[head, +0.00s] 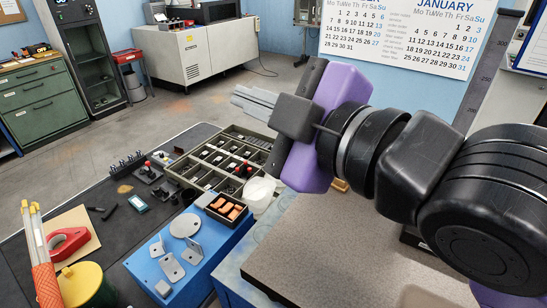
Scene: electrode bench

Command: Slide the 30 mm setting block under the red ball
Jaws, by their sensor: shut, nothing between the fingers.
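My gripper (240,97) is raised in the upper middle of the head view. Its grey fingers point left and are together, with nothing seen between them. A small red ball-like top (147,164) shows on a dark fixture on the black bench at left, well below and to the left of my gripper. I cannot tell for certain that it is the red ball.
A compartment tray (186,185) of small parts stands on the black bench (110,240). A blue box top (150,262) carries metal brackets and a round plate. An orange-filled bin (226,208) and a white tub (258,192) stand close by. A grey speckled top (330,240) is clear.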

